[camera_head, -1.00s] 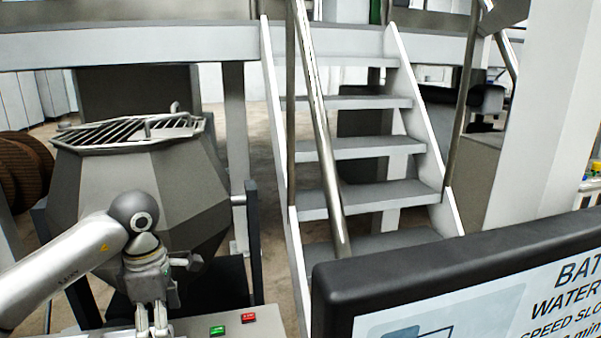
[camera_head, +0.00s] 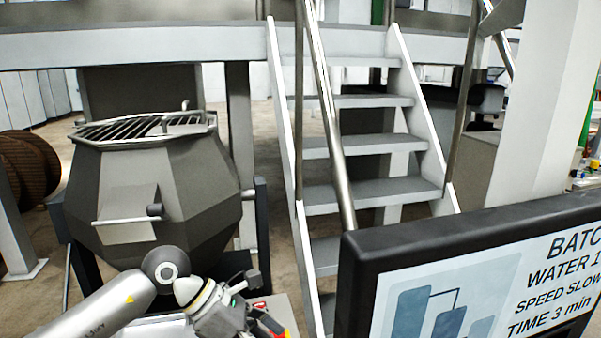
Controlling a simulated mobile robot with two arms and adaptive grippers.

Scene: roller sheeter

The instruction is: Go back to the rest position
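My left arm comes in from the bottom left, and my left gripper (camera_head: 245,318) is low in the view over the control panel (camera_head: 287,312), tilted toward the right. Its fingertips are small and partly cut off by the bottom edge, so I cannot tell whether they are open or shut. I see no object clearly held in it. A red label or button (camera_head: 261,306) shows just behind the gripper on the panel. My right gripper is not in view.
A faceted grey mixer vessel (camera_head: 150,195) with a grated top stands behind my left arm. Metal stairs (camera_head: 370,145) with handrails rise in the middle. A black-framed sign board (camera_head: 470,290) with batch text fills the lower right. A brown reel (camera_head: 28,170) stands far left.

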